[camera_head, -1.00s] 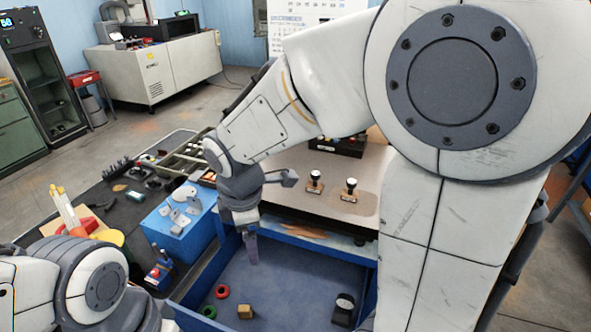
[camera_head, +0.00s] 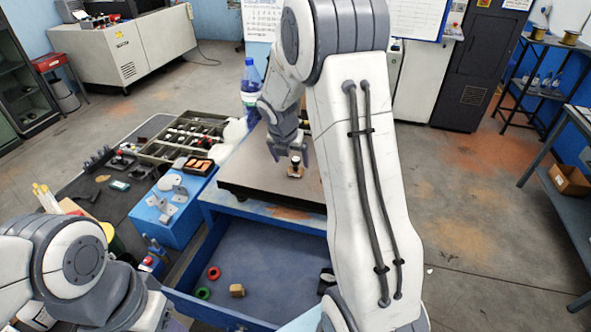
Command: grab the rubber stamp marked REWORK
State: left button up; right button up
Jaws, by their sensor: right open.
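A small rubber stamp (camera_head: 295,170) with a dark knob and a wooden base stands upright on the raised bench plate (camera_head: 245,172). Its label is too small to read, so I cannot tell whether it says REWORK. My right gripper (camera_head: 289,157) is open, with its fingers pointing down around or just above this stamp. I cannot tell whether they touch it. No second stamp shows now; my right arm covers part of the plate. My left arm is at the lower left, and its gripper does not show.
Below the plate is an open blue drawer (camera_head: 262,262) holding a red ring (camera_head: 213,273), a green ring (camera_head: 203,293) and a wooden block (camera_head: 237,290). A blue box (camera_head: 168,213) and a parts tray (camera_head: 185,137) stand left of the plate. A bottle (camera_head: 250,85) stands behind.

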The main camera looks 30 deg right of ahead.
aim_at(294, 164)
jog(key=x, duration=0.5)
jog(key=shift+s+d+f, duration=0.1)
jog(key=shift+s+d, duration=0.1)
jog(key=shift+s, duration=0.1)
grip_shut()
